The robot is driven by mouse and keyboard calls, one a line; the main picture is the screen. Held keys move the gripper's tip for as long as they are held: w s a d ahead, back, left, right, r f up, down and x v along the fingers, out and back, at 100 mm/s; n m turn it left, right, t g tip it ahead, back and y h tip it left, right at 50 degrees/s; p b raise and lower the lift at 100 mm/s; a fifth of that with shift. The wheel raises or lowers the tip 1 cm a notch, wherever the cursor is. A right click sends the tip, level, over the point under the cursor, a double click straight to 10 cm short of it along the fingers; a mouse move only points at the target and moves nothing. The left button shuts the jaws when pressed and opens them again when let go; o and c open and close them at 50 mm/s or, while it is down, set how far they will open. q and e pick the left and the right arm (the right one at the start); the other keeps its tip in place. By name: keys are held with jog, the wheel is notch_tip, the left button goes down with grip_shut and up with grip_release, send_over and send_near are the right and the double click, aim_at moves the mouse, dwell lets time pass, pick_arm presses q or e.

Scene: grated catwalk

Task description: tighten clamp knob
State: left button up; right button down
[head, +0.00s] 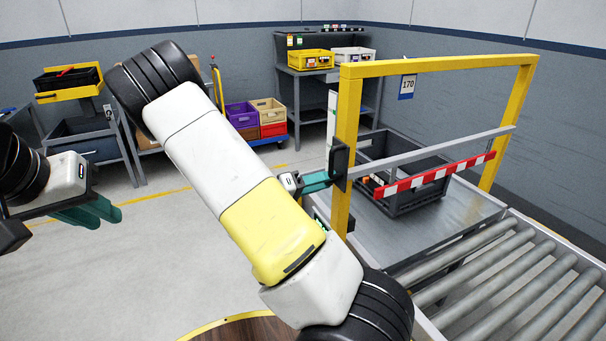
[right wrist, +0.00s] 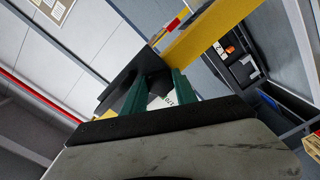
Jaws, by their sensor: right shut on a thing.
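The clamp knob (head: 339,158) shows as a black part on the side of the near yellow post (head: 348,110), where a grey bar meets the post. My right gripper (head: 325,181) has its green fingertips at this black part and is shut on it. In the right wrist view, the green fingers (right wrist: 158,88) reach up to the black knob (right wrist: 146,62) beside the yellow post (right wrist: 205,38). The fingers hide part of it. My left gripper (head: 92,212) is low at the left, away from the frame, with nothing seen in it; its jaw gap is unclear.
The grey bar (head: 430,155) and a red-white striped bar (head: 435,176) span the yellow frame. Behind them a dark crate (head: 405,203) stands on a metal table beside a roller conveyor (head: 510,280). Carts and crates (head: 262,118) stand at the back. The floor at left is clear.

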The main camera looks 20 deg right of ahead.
jog(key=c, duration=1)
grip_release()
